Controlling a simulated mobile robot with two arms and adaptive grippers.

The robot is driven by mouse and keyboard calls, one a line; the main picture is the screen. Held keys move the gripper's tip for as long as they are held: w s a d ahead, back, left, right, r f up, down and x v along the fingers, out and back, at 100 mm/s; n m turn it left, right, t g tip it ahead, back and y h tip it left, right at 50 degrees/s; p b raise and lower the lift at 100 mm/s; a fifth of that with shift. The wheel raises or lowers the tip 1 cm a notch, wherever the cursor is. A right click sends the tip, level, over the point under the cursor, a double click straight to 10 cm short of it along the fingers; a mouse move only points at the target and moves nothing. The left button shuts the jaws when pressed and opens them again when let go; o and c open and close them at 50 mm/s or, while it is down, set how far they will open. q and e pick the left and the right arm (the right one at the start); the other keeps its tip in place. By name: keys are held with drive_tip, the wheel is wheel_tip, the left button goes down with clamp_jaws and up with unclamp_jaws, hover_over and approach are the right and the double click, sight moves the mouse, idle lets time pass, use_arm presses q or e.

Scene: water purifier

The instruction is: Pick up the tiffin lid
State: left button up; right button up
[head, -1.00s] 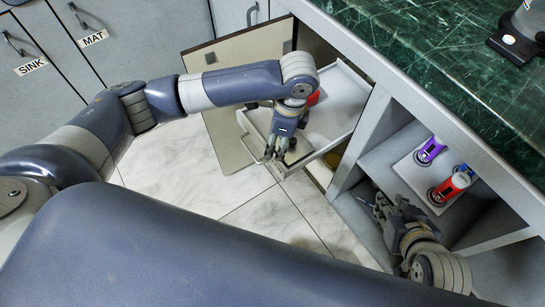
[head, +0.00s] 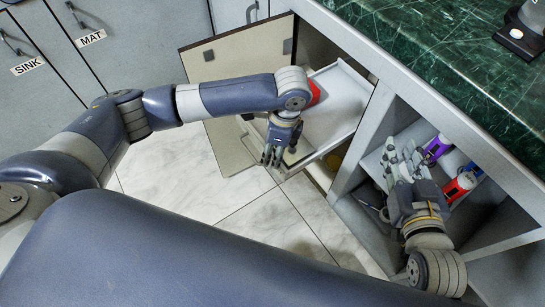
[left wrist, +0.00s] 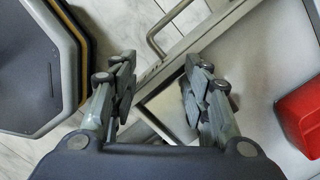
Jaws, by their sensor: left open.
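I cannot make out a tiffin lid for certain in either view. My left gripper (head: 279,160) points down at the front edge of the pulled-out white drawer (head: 338,100). In the left wrist view its fingers (left wrist: 160,68) are apart with nothing between them, over the drawer's front and handle. A red item (head: 315,93) lies in the drawer, partly hidden by my left arm; it also shows in the left wrist view (left wrist: 302,117). My right gripper (head: 402,150) is at the right-hand shelf, its fingers spread, with nothing seen held.
A purple-and-white item (head: 438,147) and a red-and-white item (head: 459,186) stand on the shelf beside my right gripper. An open cabinet door (head: 230,62) is behind my left arm. The green counter (head: 450,60) overhangs the shelves. The tiled floor (head: 210,180) is clear.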

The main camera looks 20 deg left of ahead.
use_arm(q)
clamp_jaws()
drive_tip(key=shift+o, duration=1.1)
unclamp_jaws()
